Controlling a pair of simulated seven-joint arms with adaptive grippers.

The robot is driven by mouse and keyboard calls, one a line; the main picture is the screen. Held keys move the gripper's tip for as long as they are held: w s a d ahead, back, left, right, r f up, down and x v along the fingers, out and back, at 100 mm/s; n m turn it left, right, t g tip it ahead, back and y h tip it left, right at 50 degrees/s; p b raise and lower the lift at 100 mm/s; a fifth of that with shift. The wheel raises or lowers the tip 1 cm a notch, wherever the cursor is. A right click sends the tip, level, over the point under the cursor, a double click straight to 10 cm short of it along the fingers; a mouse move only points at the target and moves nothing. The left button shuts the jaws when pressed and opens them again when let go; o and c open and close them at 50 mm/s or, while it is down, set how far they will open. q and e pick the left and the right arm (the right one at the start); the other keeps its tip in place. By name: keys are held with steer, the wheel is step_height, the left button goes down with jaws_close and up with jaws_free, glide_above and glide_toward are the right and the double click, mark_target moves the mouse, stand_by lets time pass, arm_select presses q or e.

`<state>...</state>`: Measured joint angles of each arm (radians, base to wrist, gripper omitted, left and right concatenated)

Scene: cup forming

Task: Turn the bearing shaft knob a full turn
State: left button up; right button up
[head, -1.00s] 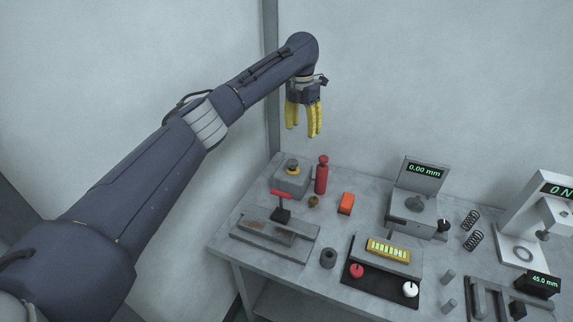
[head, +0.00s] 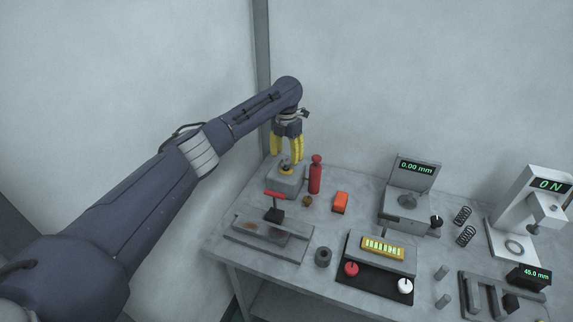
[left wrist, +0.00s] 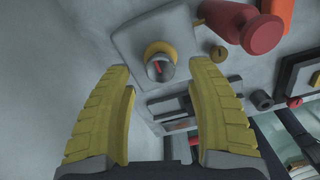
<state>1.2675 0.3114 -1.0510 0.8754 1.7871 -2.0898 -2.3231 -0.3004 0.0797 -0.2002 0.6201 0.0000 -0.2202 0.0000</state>
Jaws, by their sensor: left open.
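A grey box (head: 288,186) stands at the table's back left. The knob is partly hidden by the fingers in the head view. My left gripper (head: 286,157) points down just above the box, its yellow fingers open and empty. In the left wrist view its fingertips (left wrist: 160,72) lie either side of the knob, apparently not touching it. My right gripper is in no view.
A red cylinder (head: 315,175) stands close to the right of the box. A small brass piece (head: 308,201) and an orange block (head: 340,203) lie nearby. A red-handled clamp fixture (head: 270,238) is in front. Gauges and a knob panel (head: 375,262) fill the right side.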

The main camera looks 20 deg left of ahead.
mark_target(287, 161)
arm_select(q)
steer(key=shift+f, duration=2.2)
jaws_close()
